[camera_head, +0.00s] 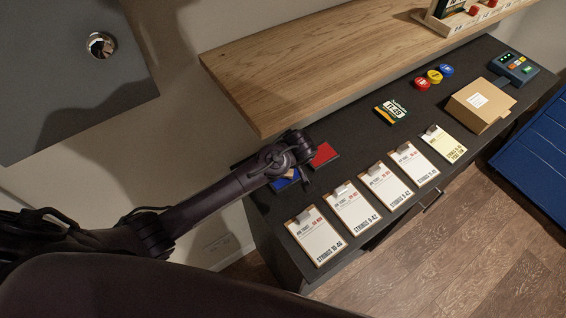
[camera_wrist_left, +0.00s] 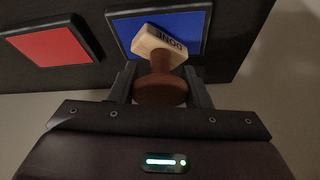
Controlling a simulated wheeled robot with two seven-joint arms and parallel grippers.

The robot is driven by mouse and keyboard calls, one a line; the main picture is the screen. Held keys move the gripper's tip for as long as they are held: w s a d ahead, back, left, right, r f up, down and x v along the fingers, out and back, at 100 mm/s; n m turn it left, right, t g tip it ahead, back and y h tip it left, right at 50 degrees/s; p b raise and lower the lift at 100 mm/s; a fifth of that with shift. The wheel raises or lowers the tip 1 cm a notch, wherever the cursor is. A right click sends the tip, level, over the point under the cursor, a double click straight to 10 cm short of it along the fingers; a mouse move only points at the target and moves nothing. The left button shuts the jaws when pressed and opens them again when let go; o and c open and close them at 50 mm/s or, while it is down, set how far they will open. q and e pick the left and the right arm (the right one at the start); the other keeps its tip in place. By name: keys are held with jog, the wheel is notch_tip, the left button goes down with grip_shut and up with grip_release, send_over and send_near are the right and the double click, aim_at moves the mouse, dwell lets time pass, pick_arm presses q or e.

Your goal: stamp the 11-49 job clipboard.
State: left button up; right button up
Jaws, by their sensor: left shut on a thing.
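My left gripper (camera_head: 288,168) is at the far left end of the dark bench. In the left wrist view it is shut on the brown handle of a wooden stamp (camera_wrist_left: 160,42). The stamp's pale block reads DONE and shows in front of the blue pad (camera_wrist_left: 187,22); I cannot tell if they touch. The red pad (camera_head: 323,154) lies beside the blue one. Clipboards lie in a row: one reads 10-46 (camera_head: 316,237), then a second (camera_head: 352,208), a third (camera_head: 387,187) and a fourth (camera_head: 418,163). The last labels are too small to read surely. My right gripper is out of view.
A string pack marked 11-49 (camera_head: 391,112) lies behind the clipboards. A yellow note card (camera_head: 443,144), a cardboard box (camera_head: 480,105), coloured round tins (camera_head: 434,77) and a button device (camera_head: 513,68) are rightward. A wooden shelf (camera_head: 330,60) overhangs the back.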

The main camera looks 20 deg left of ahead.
pick_arm(q)
notch_tip(320, 180, up, 5)
jog(key=p, duration=0.5)
jog(key=shift+r, duration=0.95)
